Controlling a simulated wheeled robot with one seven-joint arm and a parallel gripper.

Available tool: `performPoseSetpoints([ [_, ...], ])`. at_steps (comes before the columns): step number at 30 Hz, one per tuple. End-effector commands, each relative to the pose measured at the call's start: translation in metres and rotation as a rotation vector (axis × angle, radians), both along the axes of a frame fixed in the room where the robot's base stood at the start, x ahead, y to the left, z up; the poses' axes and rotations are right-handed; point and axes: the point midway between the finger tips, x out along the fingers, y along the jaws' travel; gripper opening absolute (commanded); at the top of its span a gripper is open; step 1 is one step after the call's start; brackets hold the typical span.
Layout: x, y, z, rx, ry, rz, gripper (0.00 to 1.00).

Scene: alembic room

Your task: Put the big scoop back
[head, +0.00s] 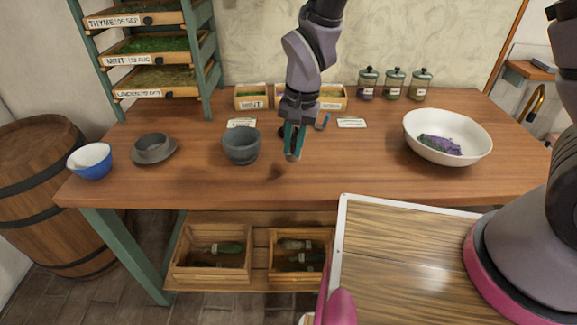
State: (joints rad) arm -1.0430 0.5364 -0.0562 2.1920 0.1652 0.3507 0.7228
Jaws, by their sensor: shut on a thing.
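My gripper (294,143) is above the middle of the wooden table, pointing down, its teal fingers closed. It is shut on what seems to be the big scoop (293,157), of which only a small greyish end shows below the fingertips. The rest is hidden by the fingers. A dark shadow lies on the table to the lower left of it, so it looks held above the surface. A small blue-handled thing (323,122), perhaps another scoop, lies behind to the right, near two white cards (351,123).
A grey mortar (241,146) stands just left of my gripper. A grey cup on a saucer (154,157) and a blue bowl (90,161) are farther left. A white bowl (472,130) with purple herbs is right. Labelled wooden boxes (252,97) and jars (394,84) line the back.

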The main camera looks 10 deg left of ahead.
Motion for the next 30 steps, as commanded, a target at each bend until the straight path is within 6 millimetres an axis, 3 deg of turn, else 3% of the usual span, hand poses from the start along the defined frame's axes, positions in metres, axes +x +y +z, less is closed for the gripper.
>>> performPoseSetpoints([
  [12,0.000,0.000,-0.051,-0.001,0.001,-0.002,0.00],
  [25,0.000,0.000,-0.058,0.000,0.000,-0.001,0.00],
  [26,0.000,0.000,-0.058,0.001,-0.001,-0.001,0.28],
  [27,0.000,0.000,-0.058,0.001,-0.001,-0.001,0.43],
  [28,0.000,0.000,-0.058,0.001,-0.001,-0.001,0.50],
  [30,0.000,0.000,-0.058,0.001,-0.001,-0.001,0.50],
])
